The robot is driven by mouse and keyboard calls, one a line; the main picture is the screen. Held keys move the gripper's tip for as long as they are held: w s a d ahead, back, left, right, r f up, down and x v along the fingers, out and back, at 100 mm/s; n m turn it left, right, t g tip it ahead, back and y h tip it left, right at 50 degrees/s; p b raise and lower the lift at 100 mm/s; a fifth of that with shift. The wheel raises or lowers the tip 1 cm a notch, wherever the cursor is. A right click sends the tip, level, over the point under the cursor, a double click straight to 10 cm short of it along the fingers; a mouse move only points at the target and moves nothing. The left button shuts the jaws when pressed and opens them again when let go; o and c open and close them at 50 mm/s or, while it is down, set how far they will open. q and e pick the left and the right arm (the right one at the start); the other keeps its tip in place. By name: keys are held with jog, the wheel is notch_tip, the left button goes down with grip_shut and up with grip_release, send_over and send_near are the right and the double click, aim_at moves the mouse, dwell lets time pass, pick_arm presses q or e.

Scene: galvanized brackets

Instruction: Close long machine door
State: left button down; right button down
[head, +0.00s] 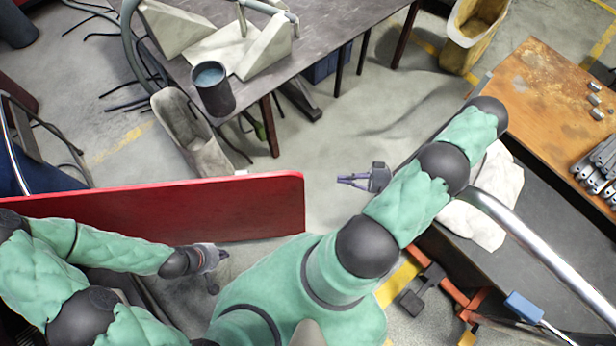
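A long red panel (200,203), which looks like the machine door, stands on edge across the left half of the head view. Its rounded free end is near the picture's middle. My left gripper (217,269) is on the near side of the panel, below its lower edge in the picture; its fingers are small and dark, so I cannot tell whether they are open. My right gripper (350,181) is to the right of the panel's free end, apart from it, over bare floor. Its two thin fingers point left, spread with nothing between them.
A grey metal table (330,22) with a dark cup (213,90) stands at the back. A wooden-topped bench (540,85) with metal parts is at right, beside a chrome rail (520,235). A yellow bin (474,32) stands behind.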

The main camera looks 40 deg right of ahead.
notch_tip(320, 180, up, 20)
jog(key=p, duration=1.8)
jog(key=shift+f, duration=0.25)
jog(key=shift+r+p, duration=0.15)
jog(key=shift+p, duration=0.2)
